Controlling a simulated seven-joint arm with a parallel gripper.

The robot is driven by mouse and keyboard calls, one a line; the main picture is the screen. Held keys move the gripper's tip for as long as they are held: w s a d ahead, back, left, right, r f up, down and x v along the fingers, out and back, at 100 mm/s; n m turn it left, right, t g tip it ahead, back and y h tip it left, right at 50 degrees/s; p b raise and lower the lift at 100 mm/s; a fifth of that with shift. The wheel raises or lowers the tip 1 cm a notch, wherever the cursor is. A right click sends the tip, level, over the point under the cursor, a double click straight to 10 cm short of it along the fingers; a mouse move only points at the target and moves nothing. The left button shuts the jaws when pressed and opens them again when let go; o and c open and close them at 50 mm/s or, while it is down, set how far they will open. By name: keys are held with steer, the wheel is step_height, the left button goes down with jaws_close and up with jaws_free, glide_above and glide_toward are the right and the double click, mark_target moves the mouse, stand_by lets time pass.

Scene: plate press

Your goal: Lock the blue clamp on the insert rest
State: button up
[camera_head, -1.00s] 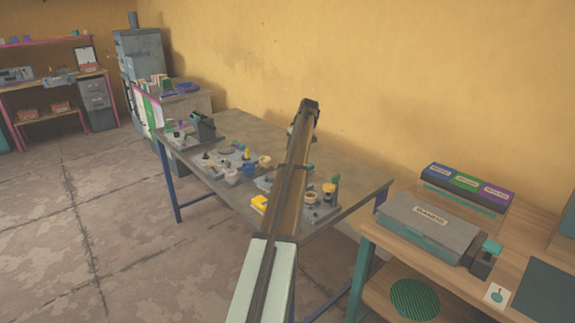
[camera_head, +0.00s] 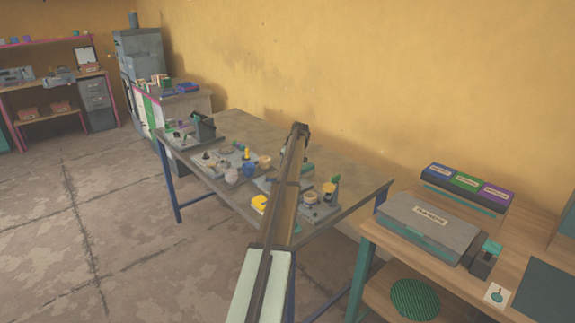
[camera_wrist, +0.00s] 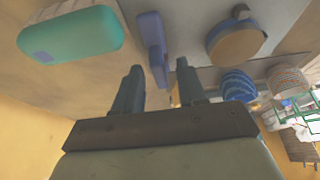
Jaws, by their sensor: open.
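A blue-violet lever-like piece (camera_wrist: 152,42), which looks like the blue clamp, stands out from a grey plate (camera_wrist: 188,19) in the wrist view. My gripper (camera_wrist: 160,65) is open, and the blue piece shows in the gap between its fingertips. I cannot tell whether either finger touches it, or whether the clamp is locked. In the head view my arm hides the clamp and the fingers.
A teal rounded block (camera_wrist: 72,35) lies left of my fingers in the wrist view. Blue bowls (camera_wrist: 236,84) are at the right.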

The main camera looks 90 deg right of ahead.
jaws_close()
stand_by(0.3)
steer(key=shift+a+m, duration=0.1)
steer(key=shift+m, duration=0.2)
steer(key=m+g, duration=0.1)
steer(key=m, duration=0.1)
steer(key=shift+w+a+f+m+h, duration=0.1)
steer(key=shift+m+h, duration=0.2)
steer(key=m+g, duration=0.1)
steer(key=m, duration=0.1)
steer(key=m+g, duration=0.1)
steer(key=m, duration=0.2)
steer(key=shift+w+m+h, duration=0.15)
steer(key=shift+m+h, duration=0.15)
steer(key=m+g, duration=0.1)
steer(key=m, duration=0.3)
steer(key=shift+w+g, duration=0.1)
steer(key=shift+g, duration=0.3)
steer(key=shift+w+m+g+y, duration=0.1)
steer(key=shift+m+g+y, duration=0.25)
steer(key=shift+m, duration=0.9)
steer(key=shift+m+g+y, duration=0.25)
steer(key=shift+m+g, duration=0.2)
steer(key=shift+m, duration=0.8)
jaws_free()
